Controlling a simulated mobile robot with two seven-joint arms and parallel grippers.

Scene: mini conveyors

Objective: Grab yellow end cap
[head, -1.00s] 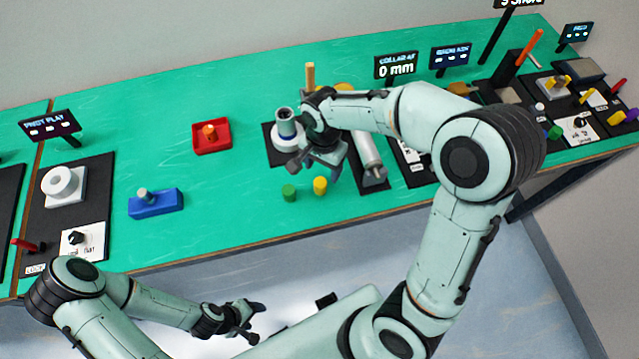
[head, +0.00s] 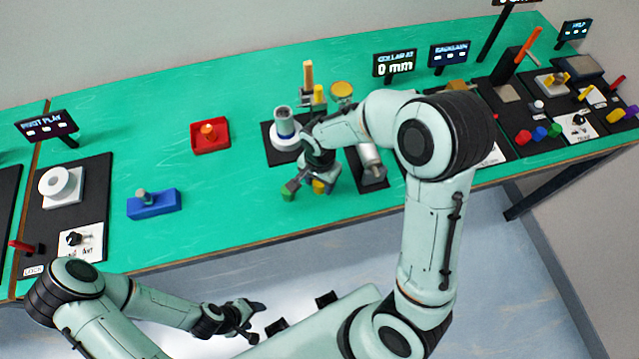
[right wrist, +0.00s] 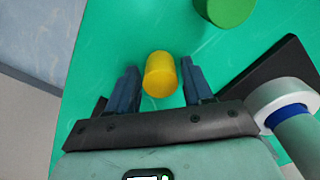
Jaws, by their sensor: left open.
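The yellow end cap (right wrist: 160,74) is a short yellow cylinder on the green table. In the right wrist view it lies between the two open fingers of my right gripper (right wrist: 158,82), with a gap on each side. In the head view the yellow end cap (head: 319,187) is partly hidden by my right gripper (head: 307,187), which is low over the front of the table. A green cap (head: 289,193) is just left of it, and also shows in the right wrist view (right wrist: 228,8). My left gripper (head: 247,322) is open and empty, off the table's front edge.
A grey cylinder with a blue band (head: 284,125) stands on a white base behind my right gripper. A red tray (head: 211,136) and a blue block (head: 153,203) are to the left. Bare table lies between them and the front edge.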

